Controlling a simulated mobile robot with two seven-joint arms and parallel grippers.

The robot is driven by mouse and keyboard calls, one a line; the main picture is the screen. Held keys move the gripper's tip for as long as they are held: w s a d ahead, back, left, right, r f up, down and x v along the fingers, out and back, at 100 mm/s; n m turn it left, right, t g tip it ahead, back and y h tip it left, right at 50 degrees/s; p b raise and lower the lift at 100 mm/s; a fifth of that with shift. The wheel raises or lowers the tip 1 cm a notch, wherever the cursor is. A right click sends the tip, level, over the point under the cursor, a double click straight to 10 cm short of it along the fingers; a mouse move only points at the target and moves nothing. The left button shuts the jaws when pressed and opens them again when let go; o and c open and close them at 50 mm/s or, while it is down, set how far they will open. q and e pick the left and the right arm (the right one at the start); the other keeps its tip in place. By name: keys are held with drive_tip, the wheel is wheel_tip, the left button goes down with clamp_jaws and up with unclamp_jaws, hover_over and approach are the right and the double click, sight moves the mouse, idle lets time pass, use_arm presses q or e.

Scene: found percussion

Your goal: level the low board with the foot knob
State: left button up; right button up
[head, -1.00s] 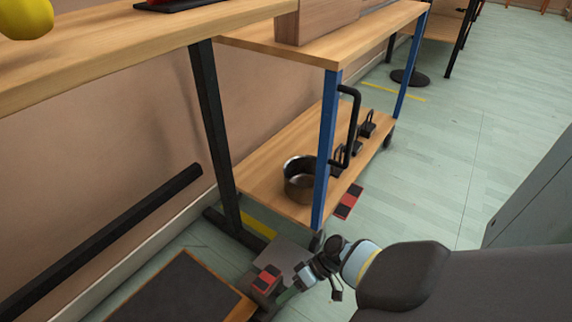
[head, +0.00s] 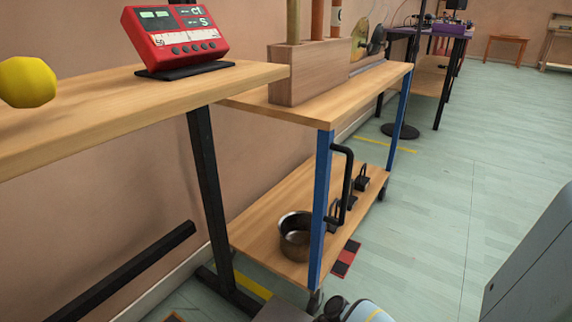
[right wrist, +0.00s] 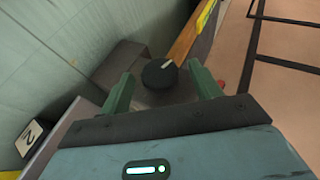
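A round black knob (right wrist: 160,73) with a pale pointer line shows in the right wrist view, on a dark grey plate (right wrist: 150,97). My right gripper (right wrist: 160,69) is open, with its two green fingers on either side of the knob and visible gaps between. I cannot tell how far the tips are from it in depth. A wooden edge (right wrist: 188,38), perhaps the low board's, runs beyond the knob. In the head view only a sliver at the bottom left may be the board; its tilt cannot be judged. My left gripper is not in view.
A blue-legged cart (head: 322,200) carries a metal pot (head: 296,242) on its lower shelf. A wooden bench (head: 110,105) with a red device (head: 175,36) stands left, near a yellow rounded object (head: 27,82).

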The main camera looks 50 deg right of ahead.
drive_tip(key=p+v, duration=0.2)
drive_tip(key=v, duration=0.5)
drive_tip(key=shift+d+r+p, duration=0.2)
drive_tip(key=shift+d+p, duration=0.1)
drive_tip(key=shift+d, duration=0.05)
drive_tip(key=shift+s+d, duration=0.1)
drive_tip(key=shift+s, duration=0.05)
idle(0.5)
